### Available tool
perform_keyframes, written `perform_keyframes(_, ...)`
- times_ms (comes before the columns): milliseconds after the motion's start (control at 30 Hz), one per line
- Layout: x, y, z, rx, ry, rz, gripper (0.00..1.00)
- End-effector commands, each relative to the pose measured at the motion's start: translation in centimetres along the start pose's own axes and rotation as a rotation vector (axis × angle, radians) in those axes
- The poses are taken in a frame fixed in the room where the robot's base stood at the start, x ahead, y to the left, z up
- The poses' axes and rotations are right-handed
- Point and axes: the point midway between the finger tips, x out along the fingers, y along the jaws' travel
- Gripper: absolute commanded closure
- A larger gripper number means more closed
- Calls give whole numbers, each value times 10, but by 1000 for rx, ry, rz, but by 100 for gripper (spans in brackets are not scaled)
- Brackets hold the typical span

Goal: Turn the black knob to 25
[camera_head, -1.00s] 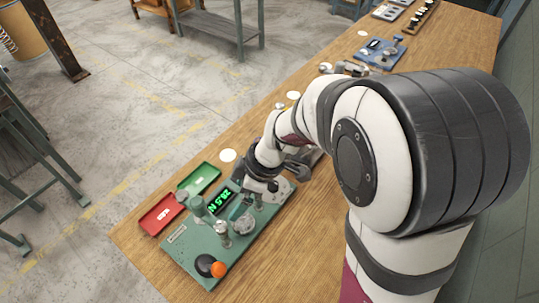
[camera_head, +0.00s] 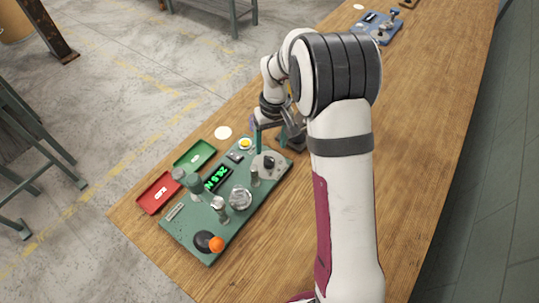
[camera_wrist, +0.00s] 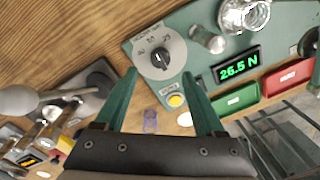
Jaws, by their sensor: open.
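The black knob (camera_wrist: 160,58) sits on a round grey dial on the green panel (camera_wrist: 185,50). The dial's printed numbers are too small to read surely. In the head view the knob (camera_head: 269,161) shows uncovered at the panel's far right end. My gripper (camera_wrist: 159,74) is open, its two green fingers apart on either side of the knob in the wrist view, with nothing between them. In the head view my gripper (camera_head: 258,138) hangs beside the dial, on its far side. The green display (camera_wrist: 239,66) reads 26.5 N.
A yellow button (camera_wrist: 176,100) is close to the dial. Metal posts and a clear round part (camera_head: 240,198) stand on the panel. A green tray (camera_head: 194,153) and a red tray (camera_head: 158,192) lie beside it. A grey device (camera_wrist: 85,95) stands beyond the panel's end.

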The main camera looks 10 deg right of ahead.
Motion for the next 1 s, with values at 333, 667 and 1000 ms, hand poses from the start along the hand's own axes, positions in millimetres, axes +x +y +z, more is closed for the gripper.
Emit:
perform_keyframes(333, 59, 0, 0, -2, 0, -1, 29)
perform_keyframes(667, 63, 0, 0, -1, 2, -1, 29)
perform_keyframes(1000, 63, 0, 0, -2, 2, -1, 90)
